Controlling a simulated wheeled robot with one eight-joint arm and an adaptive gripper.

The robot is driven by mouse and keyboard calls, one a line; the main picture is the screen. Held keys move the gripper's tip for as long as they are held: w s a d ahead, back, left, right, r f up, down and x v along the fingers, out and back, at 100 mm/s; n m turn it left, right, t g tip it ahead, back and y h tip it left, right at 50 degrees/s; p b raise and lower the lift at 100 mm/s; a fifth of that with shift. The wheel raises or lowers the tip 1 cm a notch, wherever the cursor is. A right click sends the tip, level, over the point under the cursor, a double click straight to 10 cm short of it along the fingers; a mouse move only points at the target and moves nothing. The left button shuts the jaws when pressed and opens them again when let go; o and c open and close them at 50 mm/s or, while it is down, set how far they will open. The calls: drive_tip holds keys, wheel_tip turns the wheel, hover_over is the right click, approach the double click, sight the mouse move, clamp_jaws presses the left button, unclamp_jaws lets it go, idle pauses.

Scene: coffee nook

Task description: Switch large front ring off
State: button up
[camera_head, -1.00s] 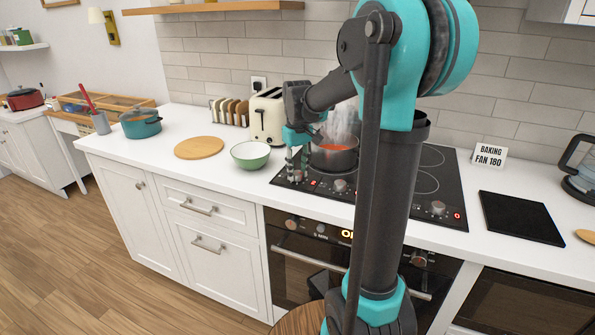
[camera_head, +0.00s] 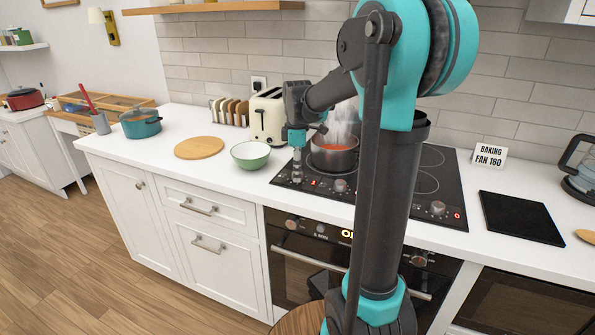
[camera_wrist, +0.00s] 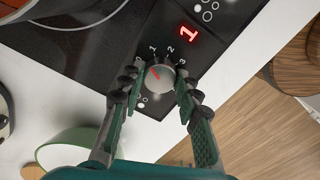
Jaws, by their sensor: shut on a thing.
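My gripper (camera_wrist: 158,78) is shut on a round silver knob (camera_wrist: 160,72) at the front left corner of the black hob (camera_head: 451,222). In the wrist view a finger lies on each side of the knob. The knob has a red pointer line, and the numbers 1, 2 and 3 are printed beside it. A red display (camera_wrist: 188,33) near it reads 1. In the head view my gripper (camera_head: 297,175) points down at this corner and mostly hides the knob. A steaming pot with red contents (camera_head: 333,158) stands on the hob behind it.
A green bowl (camera_head: 250,155) stands on the counter just left of the gripper, with a cream toaster (camera_head: 268,118) behind it. Other hob knobs (camera_head: 340,186) lie to the right. A round wooden board (camera_head: 199,148) and a teal pot (camera_head: 140,124) are further left.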

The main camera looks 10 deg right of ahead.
drive_tip(key=n, duration=0.4)
drive_tip(key=shift+n, duration=0.4)
idle(0.4)
drive_tip(key=o, duration=1.2)
drive_tip(key=shift+c, duration=0.2)
wheel_tip(320, 180, up, 12)
